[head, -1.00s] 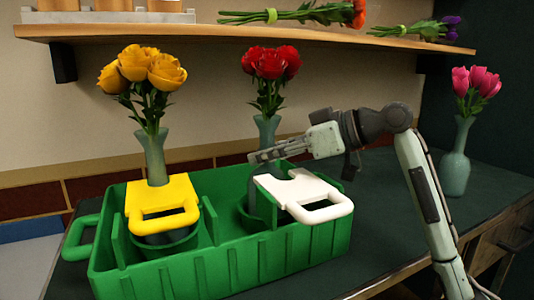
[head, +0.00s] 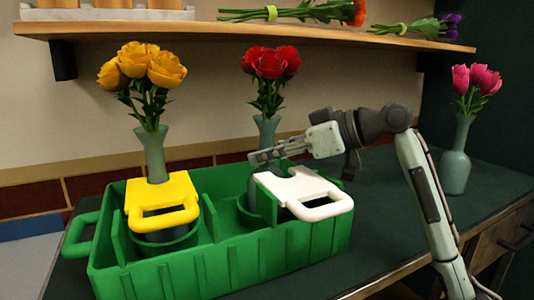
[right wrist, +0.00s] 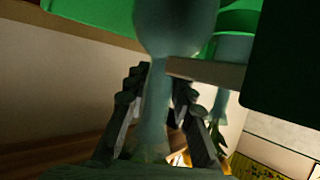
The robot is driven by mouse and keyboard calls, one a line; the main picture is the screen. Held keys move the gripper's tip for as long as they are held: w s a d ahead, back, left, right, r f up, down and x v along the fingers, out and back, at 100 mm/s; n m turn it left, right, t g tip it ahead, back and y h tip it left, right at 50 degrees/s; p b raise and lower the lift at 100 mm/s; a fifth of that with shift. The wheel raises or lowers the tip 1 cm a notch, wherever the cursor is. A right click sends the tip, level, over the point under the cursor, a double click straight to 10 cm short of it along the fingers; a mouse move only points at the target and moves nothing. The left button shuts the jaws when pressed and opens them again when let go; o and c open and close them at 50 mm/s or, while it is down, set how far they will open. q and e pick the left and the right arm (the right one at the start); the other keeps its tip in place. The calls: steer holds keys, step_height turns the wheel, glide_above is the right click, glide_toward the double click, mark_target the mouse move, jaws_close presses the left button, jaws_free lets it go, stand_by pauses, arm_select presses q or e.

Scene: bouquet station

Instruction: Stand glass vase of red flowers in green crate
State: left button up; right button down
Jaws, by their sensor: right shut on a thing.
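The glass vase of red flowers (head: 266,130) stands upright in the right part of the green crate (head: 225,262). Its lower part is mostly hidden by the white handled plate and the crate wall. My right gripper (head: 262,157) is shut on the vase's neck, reaching in from the right. In the right wrist view the pale green vase (right wrist: 175,25) shows with its round body at the top and its neck between my fingers (right wrist: 157,85). My left gripper is not in view.
A vase of yellow flowers (head: 153,152) stands in the crate's left part with a yellow handled plate (head: 150,193). The white handled plate (head: 295,190) lies beside the red vase. A pink-flower vase (head: 455,165) stands at right. A shelf (head: 200,32) hangs above.

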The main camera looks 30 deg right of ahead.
steer(key=c, duration=1.4)
jaws_free()
steer(key=shift+r, duration=0.15)
steer(key=shift+o, duration=1)
steer(key=shift+f, duration=0.2)
steer(key=v, duration=1.2)
steer(key=shift+r, duration=0.1)
